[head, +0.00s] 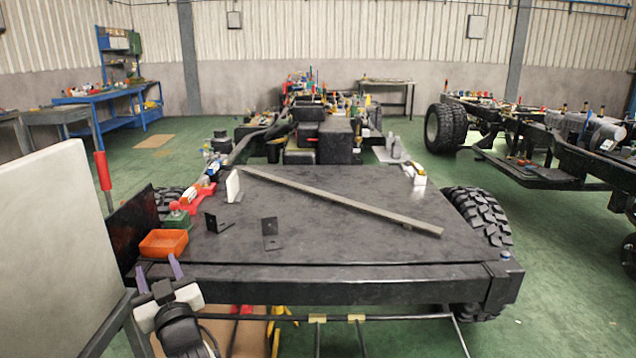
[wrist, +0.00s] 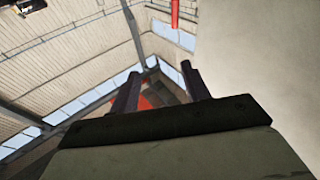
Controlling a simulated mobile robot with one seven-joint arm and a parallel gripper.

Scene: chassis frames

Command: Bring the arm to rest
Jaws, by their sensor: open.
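My gripper (head: 158,275) is at the lower left of the head view, in front of the chassis deck's near edge. Its two purple-grey fingers point up and stand apart, with nothing between them. In the wrist view my gripper (wrist: 159,82) shows two dark fingers spread apart, aimed up toward the roof and wall windows. The orange bin (head: 163,243) sits on the deck just behind the fingertips in the head view; I cannot tell the exact gap. My arm below the wrist is mostly cut off by the frame's lower edge.
The dark chassis deck (head: 320,215) bears a long bar (head: 340,200), black brackets (head: 271,235) and a green block (head: 177,219). A large pale panel (head: 50,250) stands close on the left. A tyre (head: 478,215) flanks the deck's right.

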